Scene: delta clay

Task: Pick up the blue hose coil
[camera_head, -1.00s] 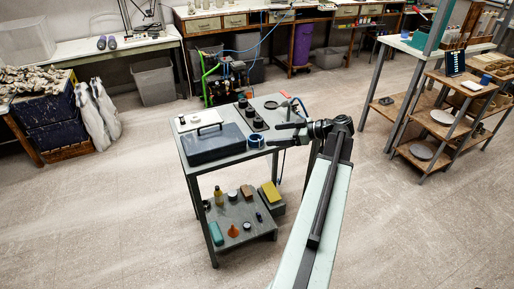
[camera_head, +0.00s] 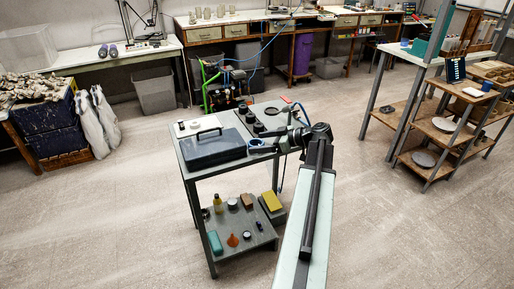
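The blue hose coil (camera_head: 256,142) is a small blue ring at the front right of the grey cart's top (camera_head: 233,165), next to the dark blue-grey case. My gripper (camera_head: 262,142) reaches in from the right, low over the cart top. Its two dark fingers look spread, with the coil at or between their tips. The fingers partly hide the coil. I cannot tell whether they touch it.
The closed case (camera_head: 213,147) lies left of the coil. Several dark round pots (camera_head: 250,116) stand behind it. The cart's lower shelf (camera_head: 240,226) holds small items. A wooden shelf rack (camera_head: 440,130) stands to the right. The floor around the cart is mostly clear.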

